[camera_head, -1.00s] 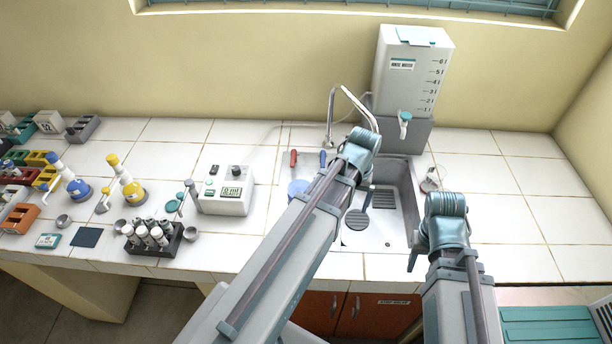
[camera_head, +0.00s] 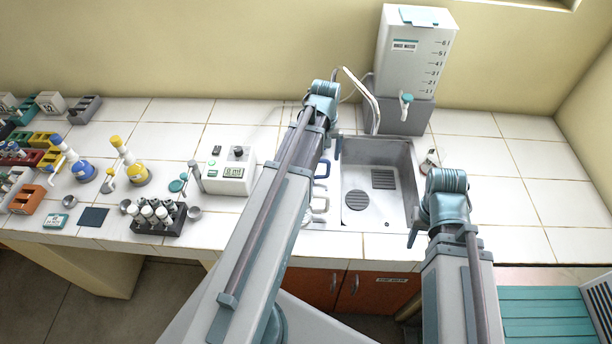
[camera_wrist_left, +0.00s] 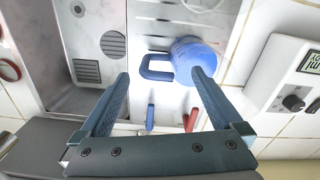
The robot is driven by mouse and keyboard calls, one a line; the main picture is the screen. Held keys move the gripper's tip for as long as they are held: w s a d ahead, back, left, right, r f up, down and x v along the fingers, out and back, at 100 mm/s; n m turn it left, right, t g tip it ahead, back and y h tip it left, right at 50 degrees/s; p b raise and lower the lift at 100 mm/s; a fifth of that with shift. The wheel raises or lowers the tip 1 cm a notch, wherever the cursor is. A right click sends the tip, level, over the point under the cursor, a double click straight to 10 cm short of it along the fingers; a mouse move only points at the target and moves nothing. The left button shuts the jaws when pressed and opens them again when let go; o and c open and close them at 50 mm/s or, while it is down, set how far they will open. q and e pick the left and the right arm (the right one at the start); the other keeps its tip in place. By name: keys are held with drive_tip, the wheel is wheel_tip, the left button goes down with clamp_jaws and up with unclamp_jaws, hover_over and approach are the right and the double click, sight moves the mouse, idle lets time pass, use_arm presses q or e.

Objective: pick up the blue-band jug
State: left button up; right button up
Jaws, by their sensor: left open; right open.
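The blue-band jug (camera_wrist_left: 192,55) shows from above in the left wrist view, with its blue loop handle (camera_wrist_left: 157,67) turned toward the sink. My left gripper (camera_wrist_left: 163,76) is open. In the wrist picture its fingertips lie either side of the handle, with nothing held; the height gap is unclear.
The sink (camera_head: 376,170) lies right of the jug, with a curved tap (camera_head: 374,110) behind. A pale handle (camera_head: 319,206) stands nearer the front. Red (camera_wrist_left: 191,119) and blue (camera_wrist_left: 151,115) tool handles lie close by. A readout box (camera_head: 227,172) stands left.

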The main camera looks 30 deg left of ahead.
use_arm(q)
drive_tip(key=b, duration=0.4)
hover_over(322, 177)
drive_tip(key=f, duration=0.5)
drive_tip(key=shift+s+a, duration=0.1)
drive_tip(key=shift+s, duration=0.2)
drive_tip(key=shift+r, duration=0.1)
drive_tip(key=f+b, duration=0.5)
drive_tip(key=shift+w+f, duration=0.2)
drive_tip(key=shift+w, duration=0.15)
drive_tip(key=shift+r, duration=0.1)
clamp_jaws()
